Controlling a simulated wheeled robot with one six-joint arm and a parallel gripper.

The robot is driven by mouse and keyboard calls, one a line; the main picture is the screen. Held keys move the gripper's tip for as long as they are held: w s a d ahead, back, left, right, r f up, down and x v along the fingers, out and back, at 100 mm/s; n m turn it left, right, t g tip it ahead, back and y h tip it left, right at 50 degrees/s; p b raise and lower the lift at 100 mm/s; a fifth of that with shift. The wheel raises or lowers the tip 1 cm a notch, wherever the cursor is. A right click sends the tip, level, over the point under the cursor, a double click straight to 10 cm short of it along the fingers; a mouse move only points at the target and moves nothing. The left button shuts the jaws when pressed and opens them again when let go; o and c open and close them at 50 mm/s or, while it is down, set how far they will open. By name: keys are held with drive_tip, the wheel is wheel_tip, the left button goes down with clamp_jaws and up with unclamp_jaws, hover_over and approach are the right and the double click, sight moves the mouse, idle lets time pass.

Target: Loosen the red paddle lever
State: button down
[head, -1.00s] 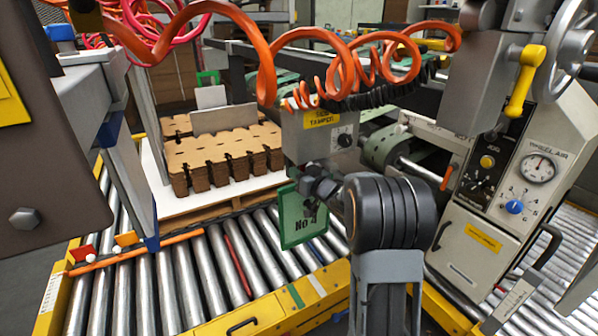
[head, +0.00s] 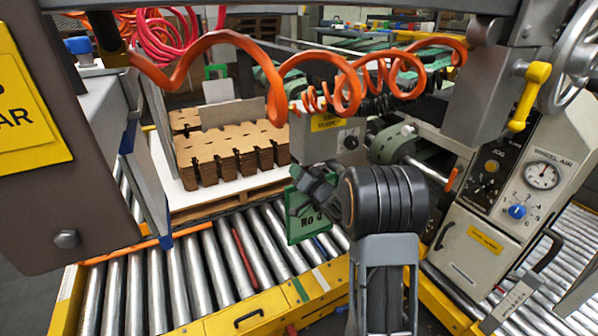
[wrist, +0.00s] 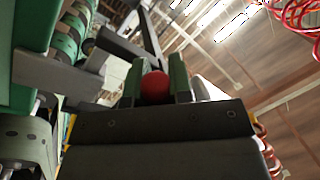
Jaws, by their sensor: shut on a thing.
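In the wrist view the red paddle lever (wrist: 154,88) shows as a rounded red end between the two green fingers of my gripper (wrist: 155,76). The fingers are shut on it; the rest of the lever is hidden. In the head view my gripper (head: 314,190) is dark and partly hidden behind my own wrist, just below the grey side tamper box (head: 325,140). The red lever cannot be made out there. A green "No 4" plate (head: 306,222) hangs right by my gripper; I cannot tell whether they touch.
Orange coiled hose (head: 225,42) spans above my arm. The roller conveyor (head: 190,280) with its yellow frame lies below. Stacked brown cardboard (head: 230,152) stands behind. A control cabinet (head: 490,225) with gauge and blue knob is on the right. A grey column (head: 75,170) blocks the left.

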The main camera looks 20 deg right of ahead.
idle(0.4)
drive_tip(key=c, duration=1)
unclamp_jaws()
drive_tip(key=shift+c, duration=0.2)
drive_tip(key=v, duration=1.3)
drive_tip(key=shift+s+p, duration=0.35)
drive_tip(key=shift+s, duration=0.05)
